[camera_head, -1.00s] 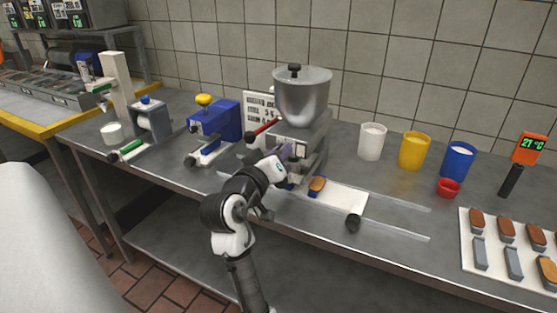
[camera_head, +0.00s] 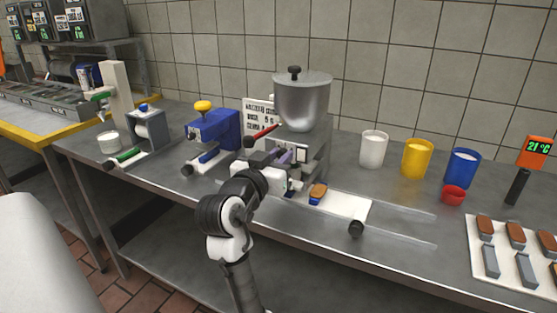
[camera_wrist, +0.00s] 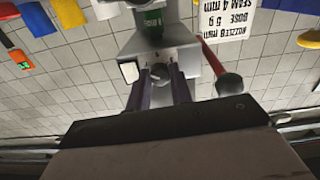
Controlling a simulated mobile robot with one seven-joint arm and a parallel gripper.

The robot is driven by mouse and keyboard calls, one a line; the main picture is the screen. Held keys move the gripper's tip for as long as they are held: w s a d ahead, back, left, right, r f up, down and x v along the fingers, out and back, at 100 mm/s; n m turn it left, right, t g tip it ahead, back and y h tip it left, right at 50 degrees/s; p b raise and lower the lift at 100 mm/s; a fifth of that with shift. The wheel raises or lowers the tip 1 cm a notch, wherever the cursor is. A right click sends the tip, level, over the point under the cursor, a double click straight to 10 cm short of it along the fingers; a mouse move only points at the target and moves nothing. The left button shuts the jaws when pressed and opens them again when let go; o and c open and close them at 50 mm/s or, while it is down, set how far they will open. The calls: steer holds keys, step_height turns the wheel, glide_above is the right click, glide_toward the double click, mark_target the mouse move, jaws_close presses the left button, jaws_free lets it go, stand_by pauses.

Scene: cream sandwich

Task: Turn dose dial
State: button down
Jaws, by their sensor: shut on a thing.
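The depositor (camera_head: 312,150) is a grey machine with a steel hopper (camera_head: 302,100) on top and a red-handled lever (camera_head: 262,136) on its left side. My gripper (camera_head: 287,156) is at the machine's front face, its dark purple fingers reaching in. In the wrist view, my gripper (camera_wrist: 160,76) has one finger on each side of the small grey dose dial (camera_wrist: 160,72) and is shut on it. A white square (camera_wrist: 129,72) sits beside the dial. The dial's setting is too small to read. In the head view my gripper hides the dial.
A sign (camera_head: 259,113) stands behind the lever. A biscuit in a blue holder (camera_head: 318,194) lies on the white slide plate (camera_head: 345,206) below. White, yellow and blue cups (camera_head: 374,149) and a red dish (camera_head: 453,195) stand right.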

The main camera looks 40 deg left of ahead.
stand_by(0.3)
steer(key=c, duration=1.3)
jaws_free()
steer(key=shift+o, duration=0.2)
steer(key=b+v, duration=0.1)
steer(key=v, duration=1.3)
steer(key=shift+b, duration=0.4)
steer(key=shift+w, duration=0.1)
